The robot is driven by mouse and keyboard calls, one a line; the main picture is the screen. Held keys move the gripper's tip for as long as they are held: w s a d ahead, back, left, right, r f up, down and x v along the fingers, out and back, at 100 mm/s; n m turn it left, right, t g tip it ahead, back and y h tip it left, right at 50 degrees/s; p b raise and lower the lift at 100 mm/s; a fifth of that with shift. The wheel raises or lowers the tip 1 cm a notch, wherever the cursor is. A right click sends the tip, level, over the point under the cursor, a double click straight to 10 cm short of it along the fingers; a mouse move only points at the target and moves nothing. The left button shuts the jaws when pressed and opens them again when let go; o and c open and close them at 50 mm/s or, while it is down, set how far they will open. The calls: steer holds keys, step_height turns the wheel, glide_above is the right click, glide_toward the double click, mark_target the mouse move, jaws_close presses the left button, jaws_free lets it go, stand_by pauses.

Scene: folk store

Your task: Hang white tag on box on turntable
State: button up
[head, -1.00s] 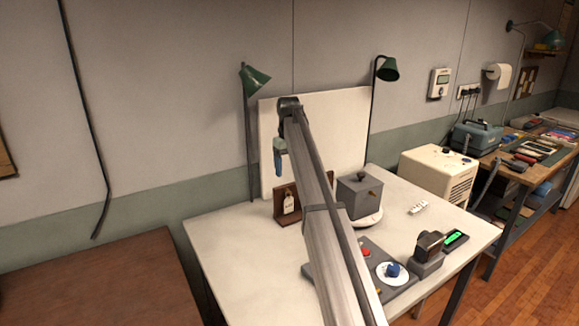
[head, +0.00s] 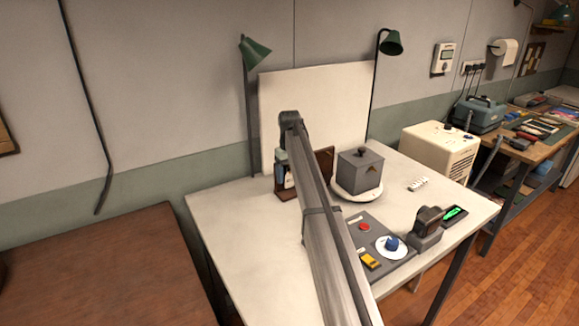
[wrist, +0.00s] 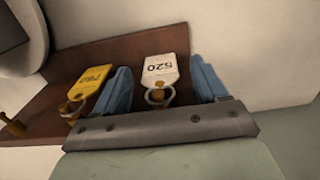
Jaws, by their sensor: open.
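The white tag (wrist: 160,70), printed with "520", hangs by its ring from a brass peg on the brown wooden rack (wrist: 130,50). My gripper (wrist: 162,84) is open, with one blue finger on each side of the white tag; I cannot tell whether either touches it. A yellow tag (wrist: 93,78) hangs on a peg just left of the fingers. In the head view, my arm partly hides the rack (head: 287,194). The grey box (head: 358,176), with a dark knob on top, stands on the round white turntable (head: 345,194), right of my arm.
Two green lamps (head: 254,51) rise behind. The table's front left is clear.

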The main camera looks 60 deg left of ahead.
steer(key=shift+f, duration=0.35)
steer(key=c, duration=1.1)
steer(key=shift+r, duration=0.35)
steer(key=shift+d, duration=1.05)
stand_by(0.5)
steer(key=shift+d+r, duration=0.25)
steer(key=shift+d, duration=0.65)
steer(key=shift+d+r, duration=0.25)
steer(key=shift+d, duration=0.6)
